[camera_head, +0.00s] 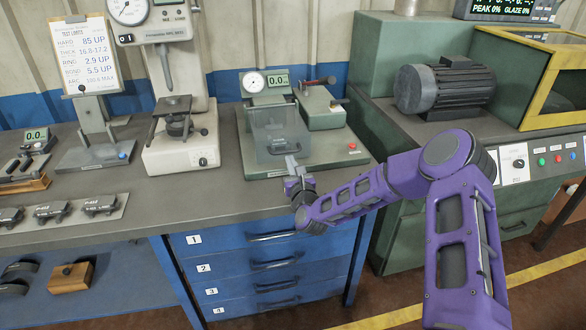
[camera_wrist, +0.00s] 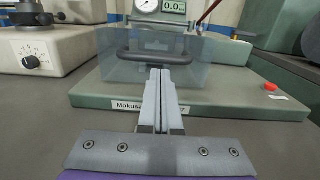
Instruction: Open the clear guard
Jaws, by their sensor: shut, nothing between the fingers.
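The clear guard (camera_head: 270,128) is a see-through box-like cover on the front of a green bench machine (camera_head: 246,161). The guard also shows in the wrist view (camera_wrist: 205,72), with a dark horizontal handle (camera_wrist: 190,59) across its front. The guard looks closed, standing over the machine's base. My gripper (camera_head: 292,161) is in front of the guard, at its lower front in the head view. In the wrist view my gripper (camera_wrist: 160,72) has its fingers together and empty, pointing at the handle's middle. Whether the fingertips touch the handle cannot be told.
A dial gauge with a green display (camera_head: 278,81) stands behind the guard. A red button (camera_head: 351,146) is on the machine's right front. A grey hardness tester (camera_head: 180,148) stands left. A motor (camera_head: 445,86) is at right. Blue drawers (camera_head: 262,265) are below.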

